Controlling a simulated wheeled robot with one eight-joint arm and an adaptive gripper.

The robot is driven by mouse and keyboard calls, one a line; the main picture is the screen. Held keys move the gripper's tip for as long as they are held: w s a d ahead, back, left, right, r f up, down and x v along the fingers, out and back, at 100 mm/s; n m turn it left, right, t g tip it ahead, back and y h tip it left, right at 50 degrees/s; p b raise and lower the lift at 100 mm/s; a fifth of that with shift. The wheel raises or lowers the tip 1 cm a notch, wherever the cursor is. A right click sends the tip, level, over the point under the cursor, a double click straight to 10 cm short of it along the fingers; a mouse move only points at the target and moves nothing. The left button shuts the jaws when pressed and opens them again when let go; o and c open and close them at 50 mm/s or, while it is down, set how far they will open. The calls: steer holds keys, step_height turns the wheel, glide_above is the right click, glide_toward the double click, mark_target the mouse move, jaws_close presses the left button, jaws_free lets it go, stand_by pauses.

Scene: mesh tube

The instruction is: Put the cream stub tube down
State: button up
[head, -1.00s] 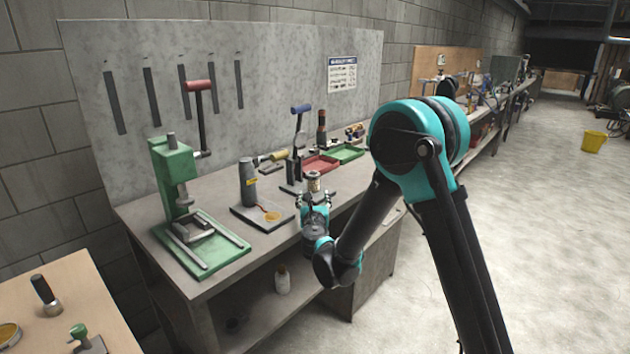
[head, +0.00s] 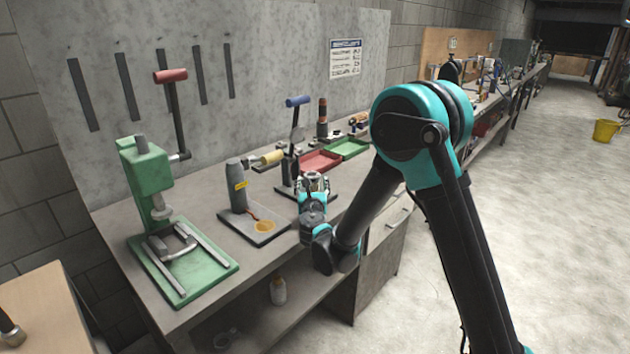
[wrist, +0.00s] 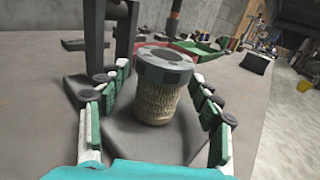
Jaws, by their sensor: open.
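The cream stub tube (wrist: 158,90) stands upright in the wrist view, with a woven cream body and a dark grey collar on top. It appears to rest on a dark flat plate (wrist: 185,145). My gripper (wrist: 158,98) is open, with one finger on each side of the tube and a visible gap at both sides. In the head view my gripper (head: 314,184) is at the bench beside the blue-handled press (head: 295,140), and its fingers and wrist hide most of the tube.
A grey cylindrical tool on a plate (head: 236,188) and a green press (head: 148,180) stand left on the bench (head: 215,276). Red (head: 318,161) and green (head: 349,148) trays lie behind my gripper.

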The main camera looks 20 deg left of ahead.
steer(key=shift+c, duration=0.5)
jaws_close()
